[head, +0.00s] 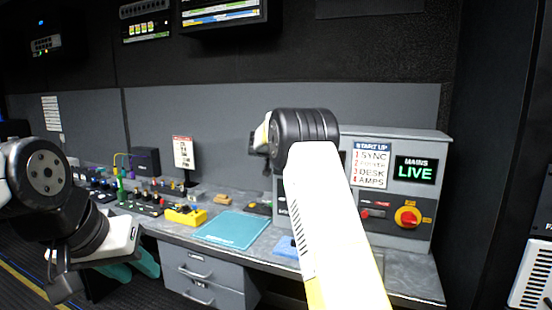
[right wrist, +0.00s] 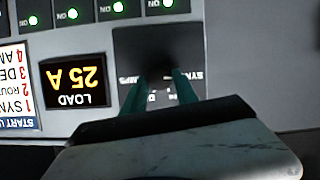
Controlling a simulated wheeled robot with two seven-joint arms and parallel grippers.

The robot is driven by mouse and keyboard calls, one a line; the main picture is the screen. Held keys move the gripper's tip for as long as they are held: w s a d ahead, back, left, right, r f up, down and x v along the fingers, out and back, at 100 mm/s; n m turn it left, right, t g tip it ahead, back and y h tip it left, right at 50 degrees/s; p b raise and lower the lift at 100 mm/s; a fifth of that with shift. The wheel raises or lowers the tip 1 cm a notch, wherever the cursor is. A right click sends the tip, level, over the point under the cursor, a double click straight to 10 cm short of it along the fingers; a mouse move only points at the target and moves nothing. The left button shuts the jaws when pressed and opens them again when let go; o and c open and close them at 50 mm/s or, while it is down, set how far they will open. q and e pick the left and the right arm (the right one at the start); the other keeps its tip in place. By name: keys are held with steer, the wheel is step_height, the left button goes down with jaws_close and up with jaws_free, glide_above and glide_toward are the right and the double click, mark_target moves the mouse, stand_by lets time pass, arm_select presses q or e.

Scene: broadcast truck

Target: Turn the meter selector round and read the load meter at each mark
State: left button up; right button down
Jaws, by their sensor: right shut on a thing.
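In the right wrist view, which looks upside down, the load meter (right wrist: 77,83) is a black panel lit with "25 A" in yellow. Beside it is a black selector plate (right wrist: 130,45) with pale lettering, partly covered. The dark meter selector (right wrist: 156,62) is hard to make out against it. My right gripper (right wrist: 158,78) has its teal fingers shut on the selector, one on each side. In the head view my right arm hides this gripper, the meter and the selector.
The grey cabinet carries a start-up card (head: 371,165), a green "MAINS LIVE" sign (head: 415,170) and a red rotary switch on yellow (head: 408,216). A teal mat (head: 232,230), yellow box (head: 186,215) and control panels lie on the desk. Green lamps (right wrist: 118,7) show by the meter.

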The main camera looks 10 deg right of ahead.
steer(key=shift+a+n, duration=0.1)
steer(key=shift+n, duration=0.2)
stand_by(0.4)
steer(key=c, duration=0.9)
jaws_free()
steer(key=shift+c, duration=0.2)
steer(key=v, duration=0.7)
steer(key=shift+s+a+r, duration=0.15)
steer(key=shift+s+a, duration=0.1)
